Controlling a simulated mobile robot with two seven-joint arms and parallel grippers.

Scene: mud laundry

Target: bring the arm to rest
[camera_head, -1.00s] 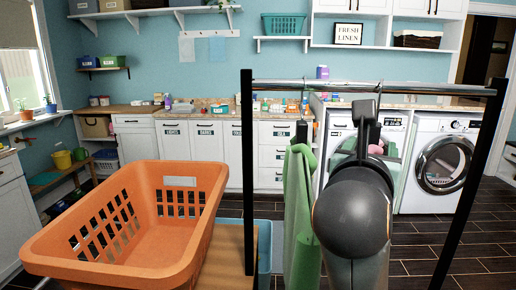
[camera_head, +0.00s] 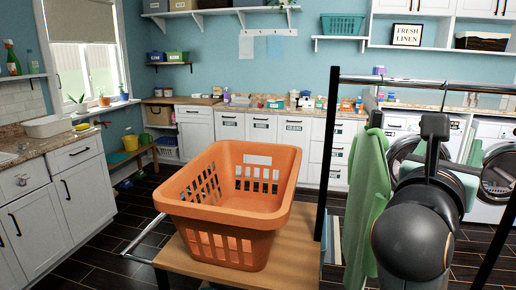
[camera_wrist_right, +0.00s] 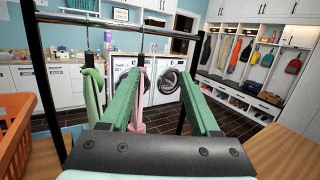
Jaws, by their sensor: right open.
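My right arm comes in from the bottom right of the head view. Its dark wrist hides most of my right gripper (camera_head: 437,150), which is beside a black-framed clothes rack (camera_head: 328,160). In the right wrist view, the gripper's two green fingers (camera_wrist_right: 161,76) stand well apart with nothing held between them. A green cloth (camera_head: 368,195) hangs from the rack to the left of my right arm; it also shows in the right wrist view (camera_wrist_right: 92,97). A pink cloth (camera_wrist_right: 140,90) hangs beyond the fingers. My left gripper is not in view.
An orange laundry basket (camera_head: 230,240) stands on a wooden table (camera_head: 305,245) left of the rack. White cabinets (camera_head: 80,205) line the left side. Two front-loading machines (camera_wrist_right: 168,80) stand behind the rack. Dark floor (camera_head: 130,235) is open left of the table.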

